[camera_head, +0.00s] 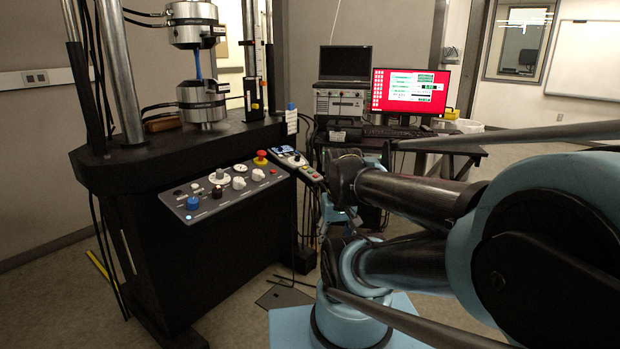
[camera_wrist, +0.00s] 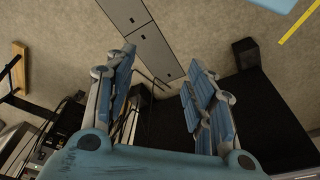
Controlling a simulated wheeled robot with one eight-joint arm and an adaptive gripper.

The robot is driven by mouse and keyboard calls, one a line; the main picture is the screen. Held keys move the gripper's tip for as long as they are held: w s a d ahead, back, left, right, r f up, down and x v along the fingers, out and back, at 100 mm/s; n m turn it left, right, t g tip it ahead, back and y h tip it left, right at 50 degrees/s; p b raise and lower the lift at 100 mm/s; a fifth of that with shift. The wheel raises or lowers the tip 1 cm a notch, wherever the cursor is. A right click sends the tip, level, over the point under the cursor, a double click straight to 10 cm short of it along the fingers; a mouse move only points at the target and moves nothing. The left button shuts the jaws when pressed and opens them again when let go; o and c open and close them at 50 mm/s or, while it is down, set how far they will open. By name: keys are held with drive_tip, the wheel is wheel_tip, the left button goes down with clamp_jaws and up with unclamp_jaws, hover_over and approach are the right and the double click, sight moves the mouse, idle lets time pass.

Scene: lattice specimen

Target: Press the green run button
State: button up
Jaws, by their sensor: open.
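The sloped grey control panel (camera_head: 225,191) sits on the front of the black testing machine in the head view. It bears a blue knob (camera_head: 193,203), a red mushroom button (camera_head: 260,158), white dials and small buttons. A handset (camera_head: 296,162) with a small display and keys lies at the panel's right end.
The testing machine (camera_head: 180,250) holds a blue specimen (camera_head: 198,65) between two metal grips. Cables hang beside the machine. Floor plates (camera_wrist: 150,45) lie under the gripper.

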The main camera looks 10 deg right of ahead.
clamp_jaws()
idle(1.4)
